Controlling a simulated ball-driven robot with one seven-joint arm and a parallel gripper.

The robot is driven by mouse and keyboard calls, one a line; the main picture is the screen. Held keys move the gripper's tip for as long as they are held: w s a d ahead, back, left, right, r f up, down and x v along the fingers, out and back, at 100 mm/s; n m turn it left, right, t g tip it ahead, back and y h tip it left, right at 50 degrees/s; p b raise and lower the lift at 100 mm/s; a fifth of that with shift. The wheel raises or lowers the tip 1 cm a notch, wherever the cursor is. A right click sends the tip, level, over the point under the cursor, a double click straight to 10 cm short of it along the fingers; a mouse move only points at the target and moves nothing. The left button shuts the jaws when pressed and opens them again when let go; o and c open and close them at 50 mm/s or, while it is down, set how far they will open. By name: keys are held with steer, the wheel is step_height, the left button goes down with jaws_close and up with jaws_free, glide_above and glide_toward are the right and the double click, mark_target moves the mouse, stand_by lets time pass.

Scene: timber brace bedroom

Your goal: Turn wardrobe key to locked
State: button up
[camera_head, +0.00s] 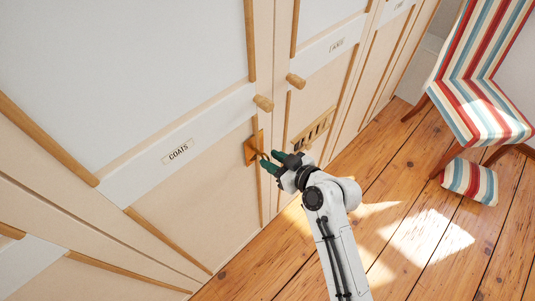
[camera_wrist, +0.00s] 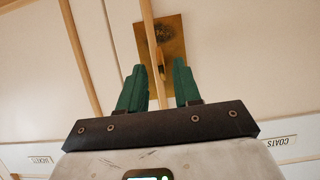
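The wardrobe has a cream door labelled COATS (camera_head: 178,151), with a square brass lock plate (camera_head: 251,149) near its edge. A small brass key (camera_head: 262,155) appears to stick out of the plate; its exact angle is hard to tell. My gripper (camera_head: 272,160) is right in front of the key, with its green fingers apart. In the wrist view, the green fingers (camera_wrist: 160,80) are open on either side of a thin brass shape, likely the key, with the plate (camera_wrist: 174,62) beyond. I see no clear contact between fingers and key.
Wooden knobs (camera_head: 263,103) (camera_head: 296,80) stick out above the lock. A slotted brass plate (camera_head: 313,129) is on the neighbouring door, close to my gripper's right. A striped chair (camera_head: 485,85) and striped footstool (camera_head: 469,181) stand at right. The plank floor (camera_head: 400,215) between is clear.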

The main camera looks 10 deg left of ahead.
mark_target(266, 158)
steer(key=shift+x, duration=1.55)
steer(key=shift+s, duration=0.1)
steer(key=shift+c, duration=0.4)
jaws_close()
steer(key=shift+f, duration=0.1)
